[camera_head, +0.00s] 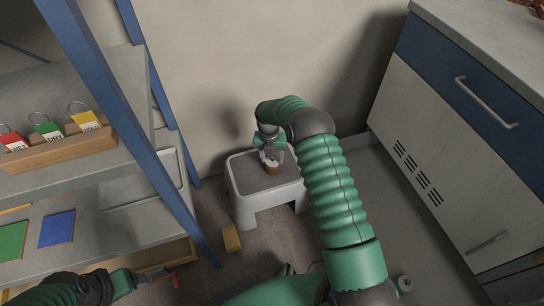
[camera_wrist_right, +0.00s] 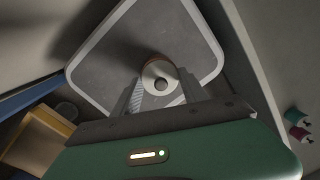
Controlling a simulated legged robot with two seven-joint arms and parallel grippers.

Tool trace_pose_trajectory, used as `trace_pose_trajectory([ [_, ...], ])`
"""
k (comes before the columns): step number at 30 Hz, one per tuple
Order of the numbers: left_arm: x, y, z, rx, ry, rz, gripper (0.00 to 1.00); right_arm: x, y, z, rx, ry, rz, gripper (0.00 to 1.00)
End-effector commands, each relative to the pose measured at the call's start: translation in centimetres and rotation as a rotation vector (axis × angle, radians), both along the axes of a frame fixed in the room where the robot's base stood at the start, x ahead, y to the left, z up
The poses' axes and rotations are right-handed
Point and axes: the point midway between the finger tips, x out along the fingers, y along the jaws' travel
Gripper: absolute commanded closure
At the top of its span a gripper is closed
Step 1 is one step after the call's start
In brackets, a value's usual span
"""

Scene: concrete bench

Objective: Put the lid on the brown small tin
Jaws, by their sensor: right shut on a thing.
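The brown small tin (camera_head: 272,170) stands upright on the grey-topped white step stool (camera_head: 240,205). The pale round lid (camera_wrist_right: 160,76) with a grey knob is over the tin's mouth, and some brown tin wall (camera_wrist_right: 153,60) shows beyond it in the wrist view. My right gripper (camera_head: 271,157) points down over the tin, its fingers on both sides of the lid and shut on it. I cannot tell whether the lid rests on the rim or hangs just above. My left gripper (camera_head: 160,277) is far off at lower left; its jaw opening is unclear.
A blue-posted shelf (camera_head: 140,90) stands at left, holding a wooden box (camera_head: 60,152) of tagged padlocks. A yellow block (camera_head: 231,239) lies on the floor by the stool. A blue-and-cream cabinet (camera_head: 440,140) stands at right. The stool top around the tin is clear.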

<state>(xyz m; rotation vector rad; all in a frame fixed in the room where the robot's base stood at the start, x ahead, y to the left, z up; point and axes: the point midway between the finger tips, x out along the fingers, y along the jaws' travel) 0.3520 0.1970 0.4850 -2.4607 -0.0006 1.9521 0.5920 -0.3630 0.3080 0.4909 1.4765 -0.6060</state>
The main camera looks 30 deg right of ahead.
Motion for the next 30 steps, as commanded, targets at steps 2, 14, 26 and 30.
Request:
trace_pose_trajectory([
  [2, 0.0, 0.0, -0.03, 0.0, 0.0, 0.0, 0.26, 0.0, 0.0, -0.03, 0.0, 0.0, 0.0, 0.94],
  [14, 0.0, 0.0, -0.03, 0.0, 0.0, 0.0, 0.26, -0.01, 0.0, -0.03, 0.0, 0.0, 0.0, 0.24],
  [26, 0.0, 0.0, -0.04, 0.0, 0.0, 0.0, 0.26, -0.02, 0.0, -0.03, 0.0, 0.0, 0.0, 0.02],
  [30, 0.0, 0.0, -0.03, 0.0, 0.0, 0.0, 0.26, -0.02, 0.01, -0.03, 0.0, 0.0, 0.0, 0.02],
])
